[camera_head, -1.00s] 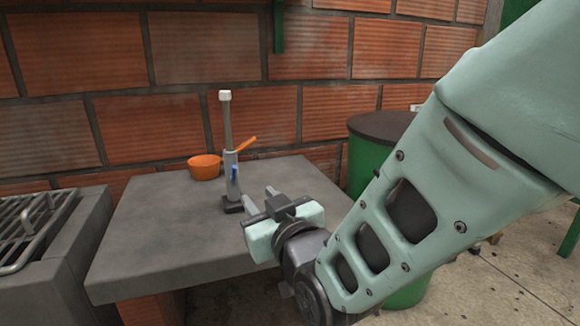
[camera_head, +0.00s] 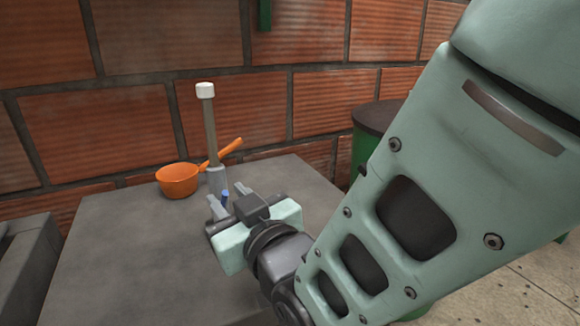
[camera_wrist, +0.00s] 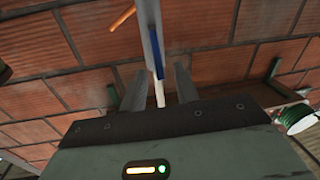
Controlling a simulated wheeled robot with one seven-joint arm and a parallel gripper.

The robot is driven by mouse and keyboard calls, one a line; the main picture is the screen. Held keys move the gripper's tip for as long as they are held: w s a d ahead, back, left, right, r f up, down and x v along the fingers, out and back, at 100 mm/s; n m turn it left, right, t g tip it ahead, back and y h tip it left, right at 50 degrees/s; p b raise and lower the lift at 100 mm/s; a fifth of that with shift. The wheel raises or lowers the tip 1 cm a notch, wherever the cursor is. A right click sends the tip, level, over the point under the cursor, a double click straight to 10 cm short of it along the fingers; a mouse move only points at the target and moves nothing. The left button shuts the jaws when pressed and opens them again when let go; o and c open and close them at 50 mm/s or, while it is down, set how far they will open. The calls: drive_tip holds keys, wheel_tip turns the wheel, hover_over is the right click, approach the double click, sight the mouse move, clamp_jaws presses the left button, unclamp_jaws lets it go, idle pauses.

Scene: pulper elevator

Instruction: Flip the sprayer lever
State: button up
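The sprayer (camera_head: 211,130) is an upright grey post with a white cap, standing on the grey table (camera_head: 120,250). Its small blue lever (camera_head: 225,196) is low on the post. Contact with the lever cannot be made out. The sprayer's base is hidden behind my gripper.
An orange pan (camera_head: 178,181) stands just left of the sprayer, its handle reaching behind the post. A brick wall (camera_head: 110,125) closes the back. A green drum (camera_head: 343,155) with a dark lid stands to the right. The table's left part is clear.

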drive_tip(key=shift+w+a, duration=0.2)
clamp_jaws()
drive_tip(key=shift+r, duration=0.1)
